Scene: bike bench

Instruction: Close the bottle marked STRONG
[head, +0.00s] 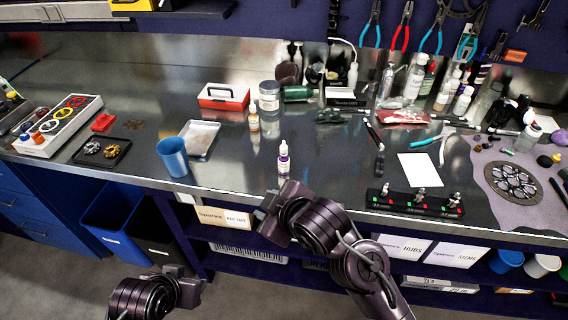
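A small dropper bottle (283,163) with a purple label and a white top stands upright near the bench's front edge. A second small bottle (254,121) with an orange-brown label and a white top stands further back to its left. The lettering on both is too small to read, so I cannot tell which is marked STRONG. I cannot make out a loose cap. My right gripper (268,212) is in front of the bench edge, below and apart from the purple-labelled bottle. My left gripper (178,272) is low at the bottom left, away from the bench. Neither gripper's fingers show clearly.
A blue cup (173,158) and a metal tray (201,140) stand left of the purple-labelled bottle. A grey jar (269,96) is behind. A black stand (414,203) and a white card (419,170) are to the right. Bare metal surrounds the purple-labelled bottle.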

